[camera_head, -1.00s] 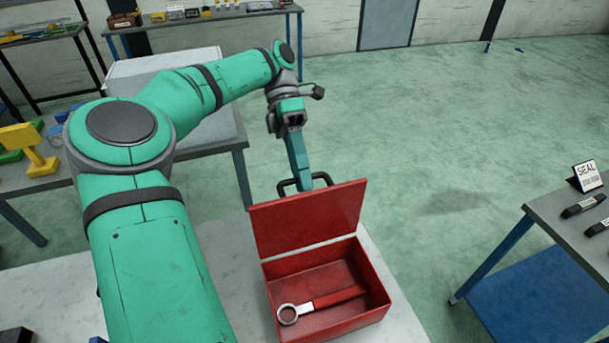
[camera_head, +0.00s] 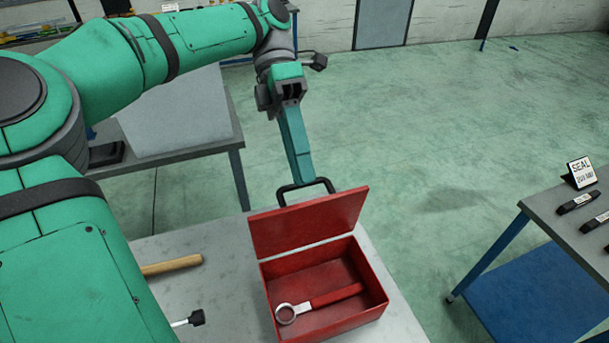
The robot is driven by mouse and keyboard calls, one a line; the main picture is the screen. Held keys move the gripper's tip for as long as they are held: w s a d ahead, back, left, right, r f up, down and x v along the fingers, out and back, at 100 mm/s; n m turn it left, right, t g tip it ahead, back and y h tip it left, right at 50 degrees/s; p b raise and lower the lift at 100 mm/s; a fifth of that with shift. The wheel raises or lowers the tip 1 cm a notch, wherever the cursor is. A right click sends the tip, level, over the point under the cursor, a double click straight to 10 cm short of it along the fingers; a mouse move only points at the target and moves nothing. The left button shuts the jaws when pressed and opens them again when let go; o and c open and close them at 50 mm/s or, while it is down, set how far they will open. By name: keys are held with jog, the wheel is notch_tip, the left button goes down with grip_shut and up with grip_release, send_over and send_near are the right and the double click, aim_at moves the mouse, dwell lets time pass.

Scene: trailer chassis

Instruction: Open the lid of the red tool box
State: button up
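The red tool box (camera_head: 362,318) sits on a pale worktop in the camera_head view. Its lid (camera_head: 308,224) is raised and stands open, leaning back over the rear edge. The black handle (camera_head: 326,182) sticks up behind the lid. A wrench with a red handle and a metal ring end (camera_head: 320,300) lies inside the box. My gripper (camera_head: 304,178) points down behind the lid, with its tip at the handle. The fingers line up as one bar from this side, so I cannot tell whether they are shut on the handle.
A wooden-handled tool (camera_head: 172,265) and a dark-tipped tool (camera_head: 190,319) lie left of the box. A side table (camera_head: 545,207) with a SEAL sign (camera_head: 582,172) stands at the right. Open green floor lies behind the box.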

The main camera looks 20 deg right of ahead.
jog(key=s+a+r, duration=0.1)
jog(key=s+r, duration=0.2)
jog(key=s, duration=0.3)
jog(key=shift+a, duration=0.4)
jog(key=shift+f, duration=0.1)
